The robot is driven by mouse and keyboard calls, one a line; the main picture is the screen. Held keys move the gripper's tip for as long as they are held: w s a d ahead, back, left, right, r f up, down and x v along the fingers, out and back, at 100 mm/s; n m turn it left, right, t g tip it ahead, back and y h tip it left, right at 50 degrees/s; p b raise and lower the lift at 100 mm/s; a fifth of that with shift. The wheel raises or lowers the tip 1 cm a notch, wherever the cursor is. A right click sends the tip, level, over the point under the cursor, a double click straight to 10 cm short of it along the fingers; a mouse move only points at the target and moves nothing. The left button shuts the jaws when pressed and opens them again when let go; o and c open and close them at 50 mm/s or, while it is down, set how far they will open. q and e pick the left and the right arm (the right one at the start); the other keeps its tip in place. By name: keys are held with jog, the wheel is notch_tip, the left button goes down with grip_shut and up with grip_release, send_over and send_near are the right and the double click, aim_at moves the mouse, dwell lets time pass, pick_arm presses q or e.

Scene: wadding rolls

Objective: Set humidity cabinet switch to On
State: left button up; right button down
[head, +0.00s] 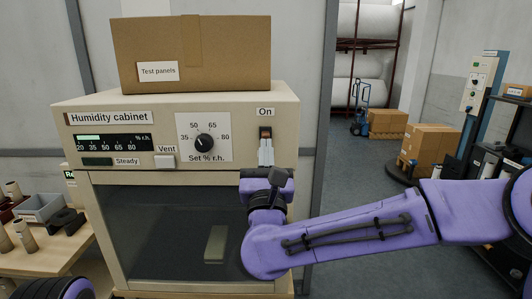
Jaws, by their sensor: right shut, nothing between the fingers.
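The beige humidity cabinet (280,108) fills the left and middle of the head view. Its small switch (265,132) sits at the upper right of the front, under the "On" label, and shows an orange-brown part at its top. My right gripper (266,143) is shut and empty, pointing up at the switch. Its fingertips overlap the lower part of the switch in the picture, so whether they touch it and the switch's exact position are hard to tell. My left gripper is out of view.
A "Test panels" carton (220,60) stands on the cabinet. The humidity dial (204,142) and Vent button (165,161) are left of the switch. The dark glass door (150,225) is below. A bench with rolls (28,235) is at left.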

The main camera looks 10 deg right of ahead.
dwell(0.5)
jog(key=f+b+v, duration=0.1)
jog(key=b+v, duration=0.9)
jog(key=v, duration=0.3)
jog(key=shift+w+f, duration=0.25)
jog(key=shift+w, duration=0.2)
jog(key=shift+d, duration=0.1)
